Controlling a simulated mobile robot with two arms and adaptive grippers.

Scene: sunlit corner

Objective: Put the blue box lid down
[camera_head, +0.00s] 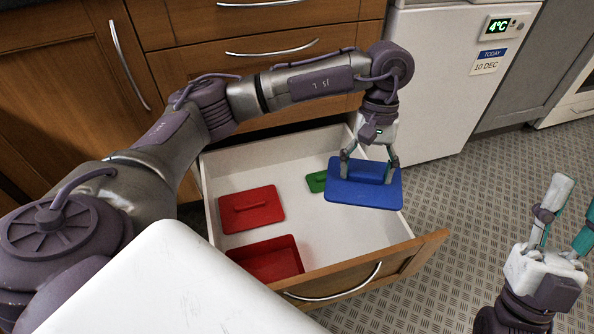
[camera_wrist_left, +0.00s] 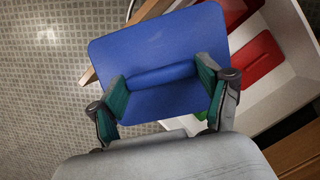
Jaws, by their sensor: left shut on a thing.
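The blue box lid (camera_head: 362,193) is a flat blue plate with a raised bar handle. My left gripper (camera_head: 369,172) is shut on that handle and holds the lid above the right part of the open drawer. In the left wrist view the fingers (camera_wrist_left: 162,92) press on both ends of the handle of the blue lid (camera_wrist_left: 160,45). What lies directly under the lid is hidden. My right gripper (camera_head: 565,215) is at the lower right over the floor, its fingers apart and nothing between them.
The open drawer (camera_head: 222,160) has a white inside and a wooden front. In it are a red lid (camera_head: 251,209), an open red box (camera_head: 267,259) and a partly hidden green lid (camera_head: 317,181). A white fridge (camera_head: 440,80) stands behind at the right.

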